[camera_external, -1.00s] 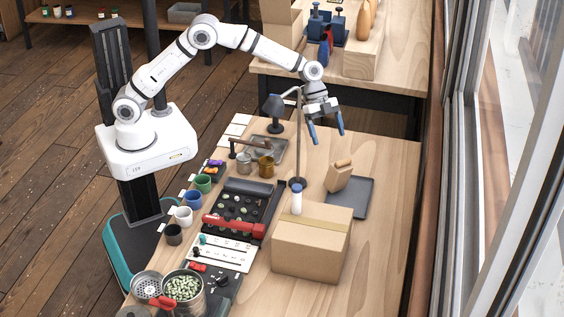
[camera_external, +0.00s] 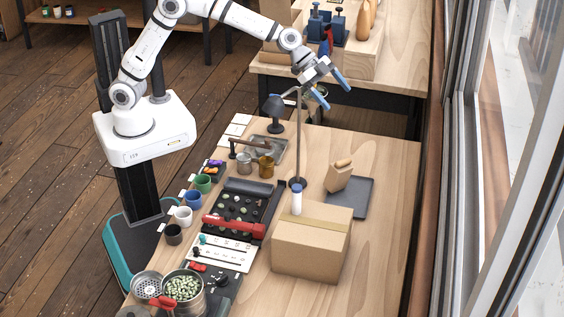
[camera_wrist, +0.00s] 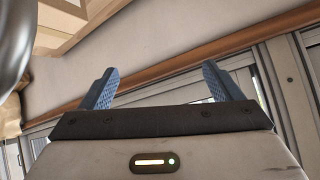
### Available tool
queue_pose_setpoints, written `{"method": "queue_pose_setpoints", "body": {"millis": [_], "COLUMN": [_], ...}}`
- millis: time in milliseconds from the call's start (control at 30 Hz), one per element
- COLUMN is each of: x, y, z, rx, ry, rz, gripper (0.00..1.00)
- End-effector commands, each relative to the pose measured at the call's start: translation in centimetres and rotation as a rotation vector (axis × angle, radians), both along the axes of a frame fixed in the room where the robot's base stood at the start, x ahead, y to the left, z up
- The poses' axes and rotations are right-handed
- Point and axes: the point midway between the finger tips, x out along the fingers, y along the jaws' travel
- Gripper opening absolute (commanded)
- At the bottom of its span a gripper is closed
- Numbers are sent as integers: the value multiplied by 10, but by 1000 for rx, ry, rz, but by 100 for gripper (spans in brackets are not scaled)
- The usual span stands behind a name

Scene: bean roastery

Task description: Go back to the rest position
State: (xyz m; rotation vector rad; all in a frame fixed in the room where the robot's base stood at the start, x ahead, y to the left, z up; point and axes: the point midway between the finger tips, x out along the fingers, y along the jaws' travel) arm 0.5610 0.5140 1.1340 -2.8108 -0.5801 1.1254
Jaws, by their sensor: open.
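My gripper (camera_external: 333,92) is raised above the far end of the wooden bench, near the top of the lamp stand, with its blue fingers pointing to the lower right. The fingers are apart and nothing is between them. In the wrist view my gripper (camera_wrist: 160,88) also shows two spread blue fingers with an empty gap, facing the wall and window frames. My arm is bent up and reaches over from the white base at the left.
The bench (camera_external: 382,150) carries a cardboard box (camera_external: 312,250), a dark tray (camera_external: 357,197) with a wooden block (camera_external: 339,178), a desk lamp (camera_external: 299,140), several cups and a pot of green beans (camera_external: 183,288). A second table (camera_external: 395,70) stands behind. Windows (camera_external: 500,150) line the right.

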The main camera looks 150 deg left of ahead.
Motion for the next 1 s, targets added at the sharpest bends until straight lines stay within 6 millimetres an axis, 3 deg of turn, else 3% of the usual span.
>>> {"method": "queue_pose_setpoints", "body": {"millis": [100,267,367,433,567,700,833,1000], "x": [17,26,18,2,-46,-115,-180,-239], "y": [-62,-162,-236,-287,-375,-448,-490,-510], "z": [3,9,9,7,-9,-35,-62,-90], "rx": [-68,-194,-278,-318,-356,-363,-343,-307], "ry": [-1,30,76,126,243,371,470,549], "rz": [-54,-132,-180,-208,-249,-276,-280,-271], "gripper": [85,85,85,85,85,85,85,85]}}
